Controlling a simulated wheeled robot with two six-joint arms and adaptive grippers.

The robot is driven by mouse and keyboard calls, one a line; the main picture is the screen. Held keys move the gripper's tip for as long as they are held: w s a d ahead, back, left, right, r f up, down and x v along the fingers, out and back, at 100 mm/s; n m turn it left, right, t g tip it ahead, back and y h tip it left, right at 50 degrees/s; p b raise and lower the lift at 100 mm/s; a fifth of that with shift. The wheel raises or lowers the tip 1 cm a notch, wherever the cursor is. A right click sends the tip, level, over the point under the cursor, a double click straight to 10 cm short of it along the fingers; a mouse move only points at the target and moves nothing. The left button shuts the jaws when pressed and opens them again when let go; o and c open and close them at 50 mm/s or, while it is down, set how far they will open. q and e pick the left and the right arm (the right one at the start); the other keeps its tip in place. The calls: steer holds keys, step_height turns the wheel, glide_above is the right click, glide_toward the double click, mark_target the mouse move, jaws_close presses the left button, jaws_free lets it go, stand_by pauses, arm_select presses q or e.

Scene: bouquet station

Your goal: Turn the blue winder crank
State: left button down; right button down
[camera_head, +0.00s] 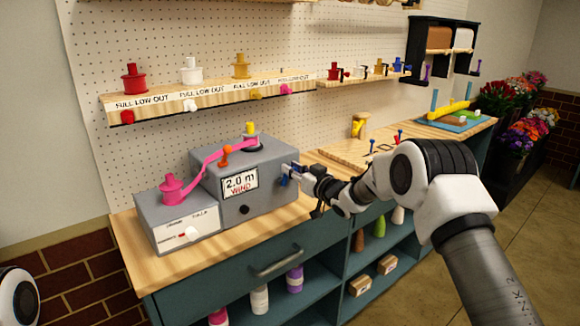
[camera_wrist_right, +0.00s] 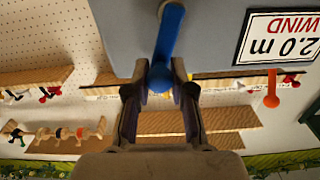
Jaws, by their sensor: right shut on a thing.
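The blue winder crank (camera_head: 284,181) is on the right side of the grey winder box (camera_head: 212,173), whose display reads 2.0 m WIND. My right gripper (camera_head: 291,174) is at that side of the box and shut on the crank. In the right wrist view the blue crank arm (camera_wrist_right: 167,38) runs down from the box to its rounded knob end, between the two fingertips (camera_wrist_right: 160,88). My left gripper is out of view; only a white part of my left arm shows at the lower left corner.
A pink ribbon (camera_head: 208,158) runs from a pink spool (camera_head: 172,188) on a lower grey box past an orange piece (camera_head: 226,154) to the winder top. A shelf with spools (camera_head: 215,93) hangs above. The wooden bench (camera_head: 150,264) has a bare front strip.

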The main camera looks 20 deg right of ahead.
steer(key=shift+d+f+m, duration=0.25)
steer(key=shift+f+m, duration=0.1)
steer(key=shift+m, duration=0.15)
steer(key=shift+f, duration=0.15)
steer(key=c, duration=1.1)
jaws_free()
steer(key=shift+c, duration=0.2)
steer(key=shift+o, duration=0.8)
steer(key=shift+d, duration=0.15)
steer(key=shift+s, duration=0.25)
steer(key=v, duration=1.1)
steer(key=shift+s+d, duration=0.15)
steer(key=shift+s, duration=0.05)
